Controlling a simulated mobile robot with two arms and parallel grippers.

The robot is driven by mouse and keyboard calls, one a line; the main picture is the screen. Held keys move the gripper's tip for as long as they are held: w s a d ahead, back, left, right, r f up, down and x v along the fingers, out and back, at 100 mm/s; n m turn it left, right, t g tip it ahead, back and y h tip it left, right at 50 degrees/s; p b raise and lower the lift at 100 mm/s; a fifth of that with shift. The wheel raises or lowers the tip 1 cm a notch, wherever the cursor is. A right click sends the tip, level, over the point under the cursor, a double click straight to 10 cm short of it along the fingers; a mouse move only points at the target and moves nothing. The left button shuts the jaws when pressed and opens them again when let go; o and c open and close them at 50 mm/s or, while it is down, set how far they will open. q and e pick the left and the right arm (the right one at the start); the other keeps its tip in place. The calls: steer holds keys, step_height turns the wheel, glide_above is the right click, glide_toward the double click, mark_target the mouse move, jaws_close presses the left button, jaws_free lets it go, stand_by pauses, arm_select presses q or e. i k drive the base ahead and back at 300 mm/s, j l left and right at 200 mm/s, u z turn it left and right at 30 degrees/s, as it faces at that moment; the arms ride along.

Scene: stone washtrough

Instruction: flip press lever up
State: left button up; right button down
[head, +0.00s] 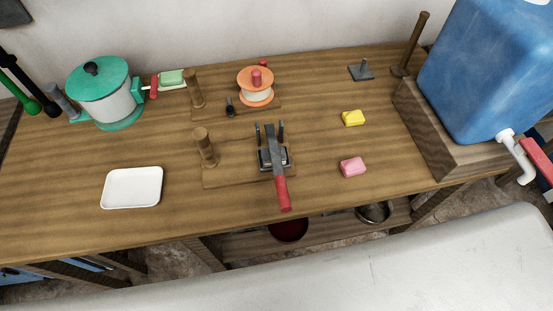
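The press lever (273,152) is a dark metal bar with a red handle (282,194). It lies down, pointing toward the front edge of the wooden table. Its far end sits between two dark upright posts on a small dark metal base (289,158). The base is fixed to a wooden board (228,175) with a wooden peg (204,147) at its left. The red handle reaches past the board toward the table's front edge. Neither of my grippers shows in the head view, and nothing touches the lever.
A white tray (132,188) lies left of the press. A yellow block (353,118) and a pink block (352,167) lie to its right. Behind are an orange spool (256,86) and a teal-lidded pot (104,92). A blue container (490,70) stands on the right.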

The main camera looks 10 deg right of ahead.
mark_target(275, 153)
steer(key=k+l, duration=0.5)
steer(key=l, duration=0.15)
steer(key=k+l, duration=0.5)
steer(key=l, duration=0.2)
steer(key=u, duration=0.05)
